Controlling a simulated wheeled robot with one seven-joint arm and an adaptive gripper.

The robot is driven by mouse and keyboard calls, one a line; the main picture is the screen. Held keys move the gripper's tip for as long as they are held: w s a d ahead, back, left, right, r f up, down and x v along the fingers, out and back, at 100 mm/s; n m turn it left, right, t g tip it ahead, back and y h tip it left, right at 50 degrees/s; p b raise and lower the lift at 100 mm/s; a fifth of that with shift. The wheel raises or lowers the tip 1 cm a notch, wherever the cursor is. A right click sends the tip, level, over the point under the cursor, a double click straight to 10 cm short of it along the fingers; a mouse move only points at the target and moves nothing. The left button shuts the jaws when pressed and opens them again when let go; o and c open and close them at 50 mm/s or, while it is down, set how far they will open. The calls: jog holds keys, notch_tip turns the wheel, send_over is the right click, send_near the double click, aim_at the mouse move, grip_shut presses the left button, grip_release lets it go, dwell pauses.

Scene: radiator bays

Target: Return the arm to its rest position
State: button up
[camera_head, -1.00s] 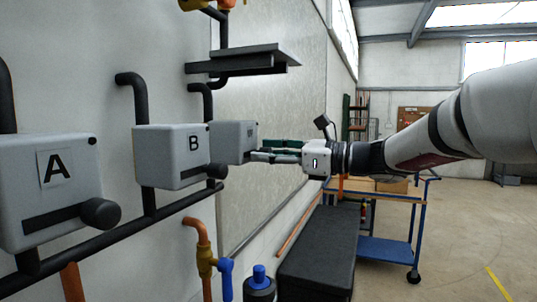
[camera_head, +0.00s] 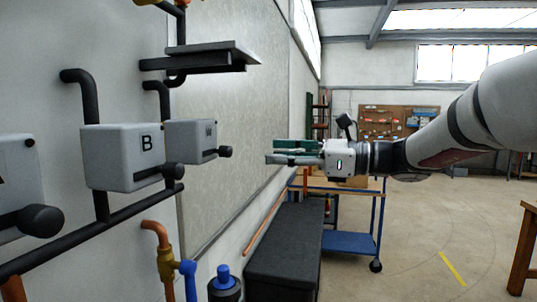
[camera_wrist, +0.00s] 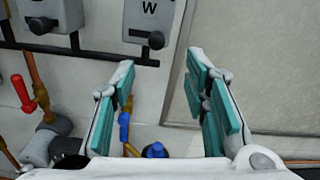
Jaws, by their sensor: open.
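My gripper (camera_head: 293,151) is stretched out level from the right in the head view, its fingers pointing left toward the wall. In the wrist view my gripper (camera_wrist: 165,95) shows its two green-padded fingers spread apart with nothing between them. The fingers are clear of the radiator boxes, with a visible gap to the grey box marked W (camera_head: 190,141). The box marked W also shows at the top of the wrist view (camera_wrist: 147,18). My arm (camera_head: 440,135) reaches in from the right edge of the head view.
Box B (camera_head: 125,155) and a partly cut-off box (camera_head: 15,185) hang on the left wall, with dark pipes. A dark shelf (camera_head: 205,57) juts out above. A black bench (camera_head: 284,250) and a blue cart (camera_head: 350,243) stand below my gripper. Open floor lies to the right.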

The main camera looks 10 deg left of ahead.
dwell(0.3)
jog(key=s+d+f+n+h, duration=0.4)
jog(key=s+f+h, duration=0.1)
jog(key=s, duration=0.4)
jog(key=s+d+f+n+h, duration=0.35)
jog(key=s+f+n, duration=0.2)
jog(key=s, duration=0.35)
jog(key=s+d+f+n+t+h, duration=0.1)
jog(key=s+d+f+n+h, duration=0.3)
jog(key=d, duration=0.4)
jog(key=s+d+f+n+t+h, duration=0.1)
jog(key=s+d+f+n+h, duration=0.3)
jog(key=s+d, duration=0.3)
jog(key=shift+s+d+f+t+h, duration=0.25)
jog(key=shift+d+f+t+h, duration=0.1)
jog(key=shift+h, duration=0.3)
jog(key=shift+n, duration=0.25)
